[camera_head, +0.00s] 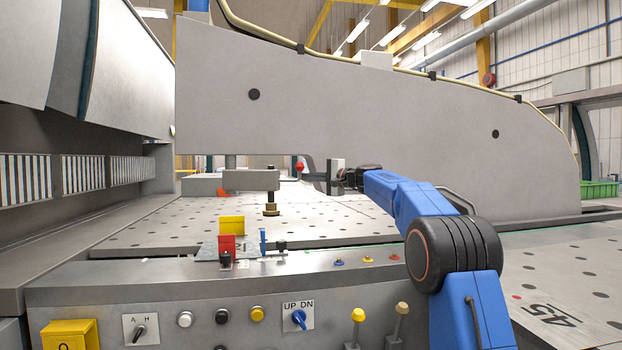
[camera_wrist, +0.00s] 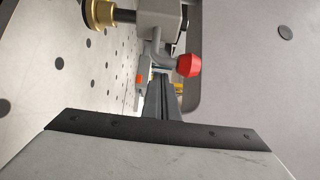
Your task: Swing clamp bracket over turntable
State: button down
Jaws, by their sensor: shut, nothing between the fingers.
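The clamp bracket (camera_head: 250,180) is a grey horizontal arm above the perforated table (camera_head: 160,225). A dark spindle with a brass foot (camera_head: 271,210) hangs from its right end. A red knob (camera_head: 299,167) sits just right of the bracket. My gripper (camera_head: 316,177) is to the right of the bracket, close to the knob. In the wrist view the shut fingers (camera_wrist: 161,100) point toward the bracket (camera_wrist: 155,18), with the red knob (camera_wrist: 190,65) beside their tips; contact cannot be told. I cannot single out the turntable from the perforated table.
A control panel (camera_head: 175,305) with switches and levers runs along the front. Red and yellow blocks (camera_head: 231,225) stand on a small plate at the table's front. A large grey machine frame (camera_head: 370,110) rises behind. Perforated table space is free left of the bracket.

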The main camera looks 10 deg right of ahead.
jog(key=shift+s+a, duration=0.3)
jog(key=shift+s, duration=0.15)
